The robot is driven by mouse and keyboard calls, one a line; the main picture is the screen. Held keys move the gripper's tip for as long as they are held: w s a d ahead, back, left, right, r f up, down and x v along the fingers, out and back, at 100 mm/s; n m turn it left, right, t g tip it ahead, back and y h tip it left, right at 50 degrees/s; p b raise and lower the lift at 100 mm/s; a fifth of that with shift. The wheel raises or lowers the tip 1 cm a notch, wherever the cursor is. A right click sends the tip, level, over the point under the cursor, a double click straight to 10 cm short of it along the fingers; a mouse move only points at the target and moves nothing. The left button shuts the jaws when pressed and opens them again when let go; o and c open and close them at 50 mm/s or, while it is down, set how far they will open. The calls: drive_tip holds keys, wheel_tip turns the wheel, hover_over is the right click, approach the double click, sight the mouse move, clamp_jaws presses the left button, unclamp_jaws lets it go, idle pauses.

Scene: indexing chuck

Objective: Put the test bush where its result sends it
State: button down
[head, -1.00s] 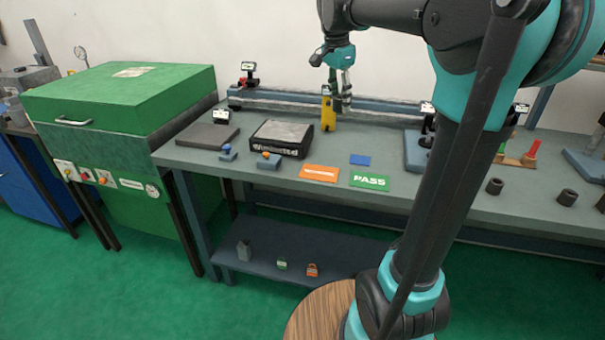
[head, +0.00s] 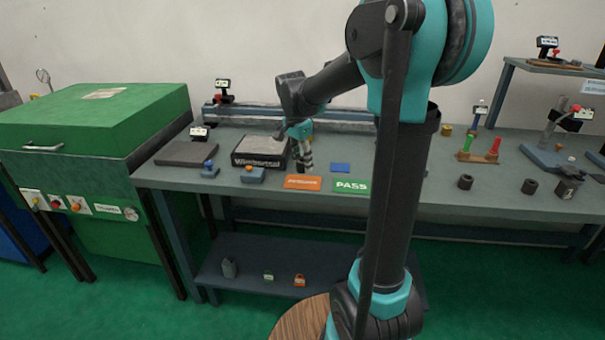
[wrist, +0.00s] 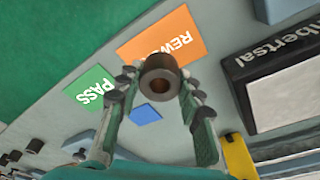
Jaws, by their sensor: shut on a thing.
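My gripper (wrist: 157,78) is shut on a dark hollow bush (wrist: 160,86), seen in the wrist view with its bore facing the camera. A small blue card (head: 340,168) lies behind the PASS card. The wrist view shows the bush overlapping the edge of the orange card (wrist: 165,35).
The black lettered box (head: 258,162) stands left of the gripper. Dark bushes (head: 465,181) (head: 529,186) stand on the bench at right. A yellow block (wrist: 240,158) shows in the wrist view.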

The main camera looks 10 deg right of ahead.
sight(304, 181)
drive_tip(key=shift+f, duration=2.2)
drive_tip(key=c, duration=1)
unclamp_jaws()
drive_tip(key=shift+f, duration=0.1)
drive_tip(key=r, duration=0.4)
drive_tip(key=a+r, duration=0.1)
drive_tip(key=r, duration=0.6)
drive_tip(key=shift+s+a+r, duration=0.25)
drive_tip(key=shift+s+r, duration=0.1)
drive_tip(key=shift+s, duration=0.2)
drive_tip(key=s+d+f+n+t, duration=0.1)
drive_tip(key=s+d+f+n, duration=0.1)
drive_tip(key=s+f+n, duration=0.4)
drive_tip(key=s+d+f+n+t+y, duration=0.1)
drive_tip(key=s+f+n, duration=0.5)
drive_tip(key=s+f, duration=0.8)
drive_tip(key=s+d+t, duration=0.1)
drive_tip(key=d, duration=0.1)
drive_tip(key=shift+d+f+n+y, duration=0.3)
